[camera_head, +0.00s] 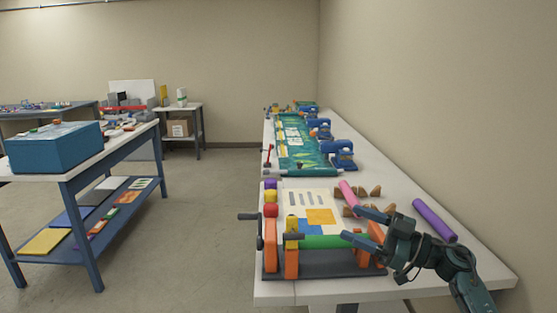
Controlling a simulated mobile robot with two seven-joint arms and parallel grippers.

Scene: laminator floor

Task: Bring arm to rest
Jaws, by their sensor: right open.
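My right gripper (352,224) shows at the lower right, over the front part of the long white table (440,265). It is dark teal, its two fingers point left and stand apart, and nothing is between them. The fingers are above or beside the right end of the laminator (318,264), which has orange side posts, a dark base and a green roller (325,242). I cannot tell whether they touch it. My right forearm comes in from the lower right corner. My left gripper is not in view.
A purple roll (434,220) and a pink roll (348,194) lie near small brown wedges (375,192). Blue machines (341,154) stand farther back beside a green printed sheet (296,150). A blue bin (55,148) sits on the left table. The floor (205,210) between the tables is clear.

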